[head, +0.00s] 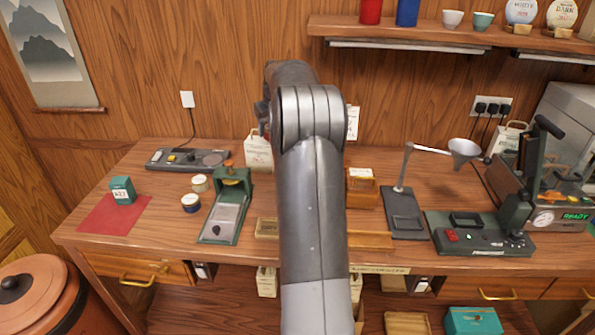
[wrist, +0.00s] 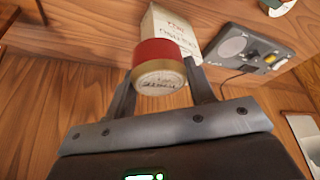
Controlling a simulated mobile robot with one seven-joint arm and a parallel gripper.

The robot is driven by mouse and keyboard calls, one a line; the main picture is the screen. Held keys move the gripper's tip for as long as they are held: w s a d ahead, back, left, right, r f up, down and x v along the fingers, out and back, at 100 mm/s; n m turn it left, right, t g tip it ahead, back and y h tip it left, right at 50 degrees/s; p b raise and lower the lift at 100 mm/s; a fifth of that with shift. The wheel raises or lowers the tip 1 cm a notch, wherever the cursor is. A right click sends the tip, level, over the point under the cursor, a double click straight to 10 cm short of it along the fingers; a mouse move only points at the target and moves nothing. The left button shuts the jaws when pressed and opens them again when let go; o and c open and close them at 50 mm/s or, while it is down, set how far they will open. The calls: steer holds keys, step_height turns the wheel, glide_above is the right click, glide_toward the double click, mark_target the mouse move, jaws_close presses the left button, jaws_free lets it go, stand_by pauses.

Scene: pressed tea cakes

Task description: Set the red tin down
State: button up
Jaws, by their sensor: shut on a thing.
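The red tin (wrist: 162,56) shows in the wrist view as a short round tin with a red band and a pale, printed round end facing the camera. My gripper (wrist: 163,72) is shut on it, with one dark finger on each side. In the head view my arm hides the tin and the gripper. I cannot tell whether the tin touches any surface.
A paper bag (wrist: 176,24) is just behind the tin; a grey device with a dial (wrist: 250,48) lies to the right. In the head view, two small tins (head: 190,203) stand left of the green press (head: 229,205). A red mat (head: 92,224) holds a green box (head: 122,190).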

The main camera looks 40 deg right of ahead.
steer(key=s+d, duration=0.2)
steer(key=d, duration=0.7)
steer(key=f, duration=1.6)
steer(key=shift+w+d+f, duration=0.2)
steer(key=shift+d, duration=0.05)
steer(key=shift+f, duration=0.15)
steer(key=o, duration=1)
